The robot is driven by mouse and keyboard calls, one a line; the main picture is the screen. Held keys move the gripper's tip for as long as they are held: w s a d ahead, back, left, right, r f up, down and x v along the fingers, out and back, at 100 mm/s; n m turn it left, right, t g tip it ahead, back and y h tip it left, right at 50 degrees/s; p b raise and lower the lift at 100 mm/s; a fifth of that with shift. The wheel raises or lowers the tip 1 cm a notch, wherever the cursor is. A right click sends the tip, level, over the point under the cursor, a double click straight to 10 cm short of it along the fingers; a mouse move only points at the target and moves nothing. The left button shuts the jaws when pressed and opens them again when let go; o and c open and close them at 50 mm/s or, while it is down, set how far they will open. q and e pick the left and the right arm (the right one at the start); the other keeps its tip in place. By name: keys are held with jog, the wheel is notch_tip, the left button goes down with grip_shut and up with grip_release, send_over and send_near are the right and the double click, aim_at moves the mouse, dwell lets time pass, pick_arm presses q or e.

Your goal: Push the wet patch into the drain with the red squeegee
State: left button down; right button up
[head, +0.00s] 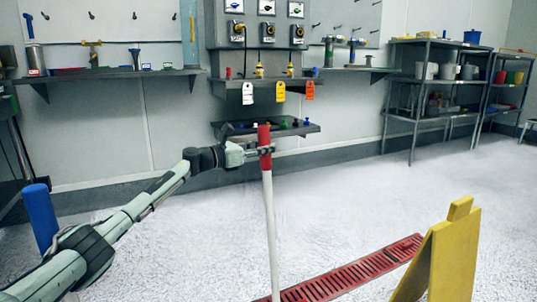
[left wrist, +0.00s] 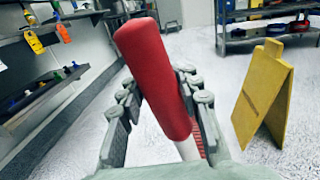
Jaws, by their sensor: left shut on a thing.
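The squeegee's upright pole has a red grip (head: 265,147) at its top and a white shaft (head: 270,230) below. My left gripper (head: 262,151) is shut around the red grip, which also fills the middle of the left wrist view (left wrist: 155,75). The squeegee's lower end is out of frame. The drain (head: 345,272) is a long red slotted grate in the floor, running from bottom centre up to the right, behind the pole. I cannot make out a wet patch on the pale speckled floor. My right gripper is not in view.
A yellow folding floor sign (head: 450,255) stands at the drain's right; it shows in the left wrist view (left wrist: 262,95). Wall shelves (head: 110,73) and a panel with hanging tags (head: 281,91) line the back. Metal racks (head: 437,90) stand far right. Open floor lies between.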

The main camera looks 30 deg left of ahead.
pick_arm(q)
jog(key=shift+w+a, duration=0.45)
jog(key=shift+a, duration=0.25)
jog(key=shift+w+a+r, duration=0.1)
jog(key=shift+w+a, duration=0.4)
jog(key=shift+a, duration=0.2)
jog(key=shift+r+p, duration=1.35)
jog(key=shift+r, duration=1.25)
jog(key=shift+d, duration=0.1)
